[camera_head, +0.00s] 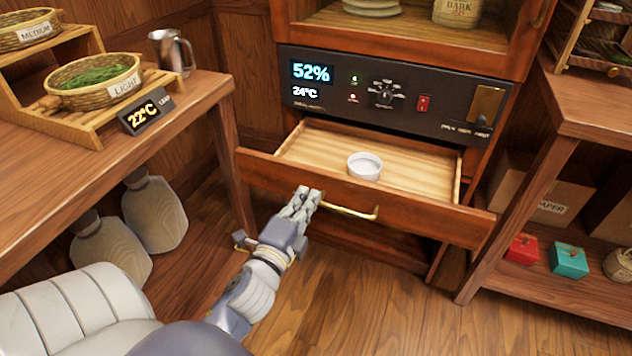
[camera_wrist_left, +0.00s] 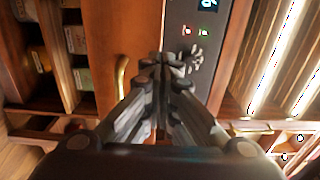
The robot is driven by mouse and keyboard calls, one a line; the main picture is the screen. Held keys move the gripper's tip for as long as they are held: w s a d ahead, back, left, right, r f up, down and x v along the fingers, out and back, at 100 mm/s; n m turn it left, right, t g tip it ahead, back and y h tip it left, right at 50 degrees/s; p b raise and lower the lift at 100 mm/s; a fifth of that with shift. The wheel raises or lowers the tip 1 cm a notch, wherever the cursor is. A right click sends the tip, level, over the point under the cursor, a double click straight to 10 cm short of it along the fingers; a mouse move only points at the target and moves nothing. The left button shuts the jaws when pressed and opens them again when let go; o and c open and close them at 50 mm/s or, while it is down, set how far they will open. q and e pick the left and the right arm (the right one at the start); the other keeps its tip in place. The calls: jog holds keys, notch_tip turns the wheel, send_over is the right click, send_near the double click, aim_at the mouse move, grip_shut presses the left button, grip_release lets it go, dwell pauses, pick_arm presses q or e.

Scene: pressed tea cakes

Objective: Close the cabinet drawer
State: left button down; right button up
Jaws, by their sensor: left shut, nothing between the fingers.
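The cabinet drawer (camera_head: 400,208) is pulled out below the control panel, and its inside shows. A small white round dish (camera_head: 364,166) sits in it. The brass handle (camera_head: 350,211) is on the drawer front, and it also shows in the left wrist view (camera_wrist_left: 121,80). My left gripper (camera_head: 308,192) is shut and empty, at the drawer front just left of the handle. I cannot tell whether its tips touch the wood. In the left wrist view the shut fingers (camera_wrist_left: 163,62) point at the drawer front. My right gripper is not in view.
A control panel (camera_head: 340,95) with a display and knob is above the drawer. A wooden table (camera_head: 190,100) with baskets and a metal jug (camera_head: 172,52) stands at the left. A shelf (camera_head: 600,110) with boxes stands close at the right. The floor (camera_head: 340,285) in front is clear.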

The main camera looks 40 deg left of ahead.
aim_at(318, 179)
pick_arm(q)
jog(key=x, duration=0.5)
jog(key=shift+w+a, duration=0.1)
jog(key=shift+w, duration=0.2)
jog(key=shift+w+a+r, duration=0.1)
jog(key=shift+w, duration=0.4)
jog(key=p+x, duration=0.1)
jog(key=x, duration=0.8)
jog(key=shift+s, duration=0.1)
jog(key=b+x, duration=0.1)
jog(key=x, duration=0.9)
jog(key=shift+a, duration=0.1)
jog(key=shift+s+f, duration=0.1)
jog(key=shift+f, duration=0.15)
